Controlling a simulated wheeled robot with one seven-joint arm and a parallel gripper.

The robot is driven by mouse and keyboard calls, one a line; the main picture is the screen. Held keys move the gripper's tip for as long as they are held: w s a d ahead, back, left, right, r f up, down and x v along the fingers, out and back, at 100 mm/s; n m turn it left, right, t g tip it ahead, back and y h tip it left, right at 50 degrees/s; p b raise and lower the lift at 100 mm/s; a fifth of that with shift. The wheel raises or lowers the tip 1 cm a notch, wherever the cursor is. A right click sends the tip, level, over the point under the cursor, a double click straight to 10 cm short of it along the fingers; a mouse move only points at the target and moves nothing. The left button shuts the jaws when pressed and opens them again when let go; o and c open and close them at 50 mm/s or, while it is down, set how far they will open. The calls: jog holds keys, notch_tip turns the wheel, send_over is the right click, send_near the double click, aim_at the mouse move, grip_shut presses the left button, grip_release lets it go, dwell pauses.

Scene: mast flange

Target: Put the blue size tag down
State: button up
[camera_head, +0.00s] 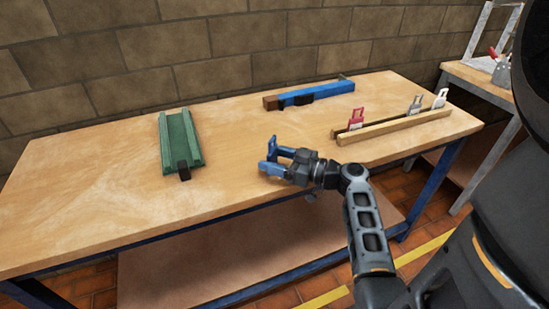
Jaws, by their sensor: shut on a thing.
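My gripper (281,161) reaches in from the right over the front middle of the wooden table (90,205). It is shut on the blue size tag (272,148), which stands up between its fingers. The fingers hide part of the tag. I cannot tell whether the tag touches the tabletop. A wooden rack (395,137) at the right of the table holds a red tag (356,118), a grey tag (415,104) and a white tag (440,98) upright.
A green channel-shaped piece (180,142) lies left of my gripper. A blue bar with a brown end (310,94) lies at the back. A brick wall (150,78) stands behind. The table's left part and the area between these things are clear.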

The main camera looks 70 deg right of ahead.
jog(key=shift+f, duration=0.15)
jog(key=o, duration=1.1)
jog(key=shift+c, duration=0.2)
